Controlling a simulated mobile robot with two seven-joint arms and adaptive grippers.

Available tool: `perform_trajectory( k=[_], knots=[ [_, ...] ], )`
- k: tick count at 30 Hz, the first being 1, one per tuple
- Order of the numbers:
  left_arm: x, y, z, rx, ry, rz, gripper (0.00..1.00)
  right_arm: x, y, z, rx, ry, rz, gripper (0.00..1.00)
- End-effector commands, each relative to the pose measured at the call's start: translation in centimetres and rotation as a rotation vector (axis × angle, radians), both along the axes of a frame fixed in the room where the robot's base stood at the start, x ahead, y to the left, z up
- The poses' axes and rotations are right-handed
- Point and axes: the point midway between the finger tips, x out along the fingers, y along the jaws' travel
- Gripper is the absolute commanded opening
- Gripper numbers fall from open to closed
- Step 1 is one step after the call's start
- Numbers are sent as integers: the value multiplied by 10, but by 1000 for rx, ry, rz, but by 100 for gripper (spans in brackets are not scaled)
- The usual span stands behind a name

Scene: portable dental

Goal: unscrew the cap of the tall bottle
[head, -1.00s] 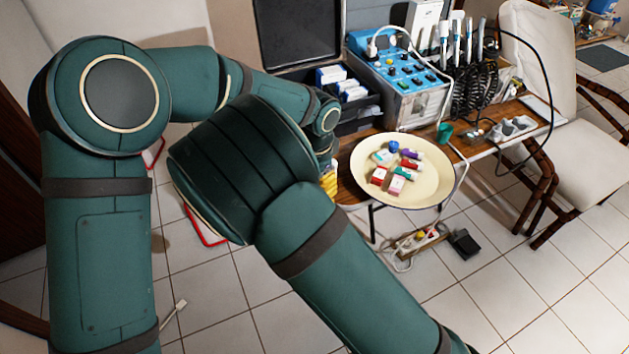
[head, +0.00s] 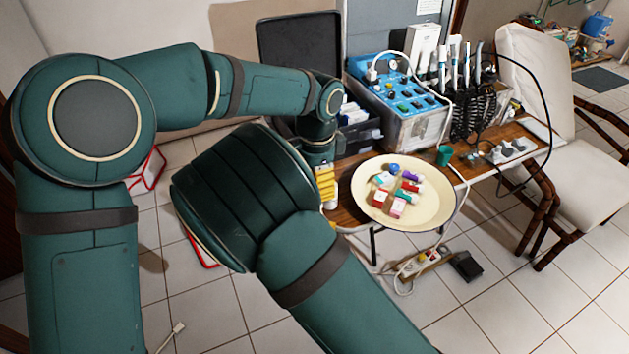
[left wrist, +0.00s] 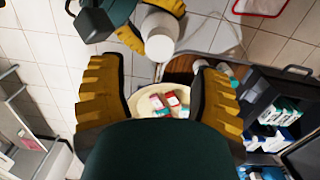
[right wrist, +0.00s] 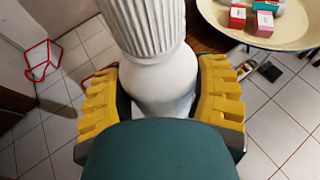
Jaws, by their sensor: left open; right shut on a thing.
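The tall bottle is white. In the right wrist view its smooth body (right wrist: 160,90) sits between the two yellow fingers of my right gripper (right wrist: 160,100), which is shut on it. The wide ribbed white part (right wrist: 148,25), apparently the cap, rises beyond the fingers. In the left wrist view the bottle's round white end (left wrist: 160,45) shows at the top, beside my right gripper's yellow fingers. My left gripper (left wrist: 158,95) is open and empty, apart from the bottle. In the head view my left gripper (head: 326,185) hangs beside the table; the bottle and right gripper are hidden there by my arm.
A cream round tray (head: 435,212) with several small boxes and tubes lies on the wooden table (head: 345,212). Behind it stand a blue-topped control unit (head: 400,90) and a dark open case (head: 300,45). A chair (head: 560,130) is at right. Tiled floor lies in front.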

Motion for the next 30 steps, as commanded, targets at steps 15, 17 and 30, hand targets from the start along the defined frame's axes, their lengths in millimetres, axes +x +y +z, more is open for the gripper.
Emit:
perform_trajectory(
  k=[15, 17, 30],
  knots=[
    [-3, 3, -65, 2, 5, -11, 64, 0, 0, 1, 1, -2, 0, 0],
    [-4, 3, -70, 2, 5, -11, 64, 0, 0, 1, 1, -2, 0, 0],
    [-4, 3, -77, 0, 2, -9, 59, 0, 0, 0, 0, -1, 0, 0]
  ],
)
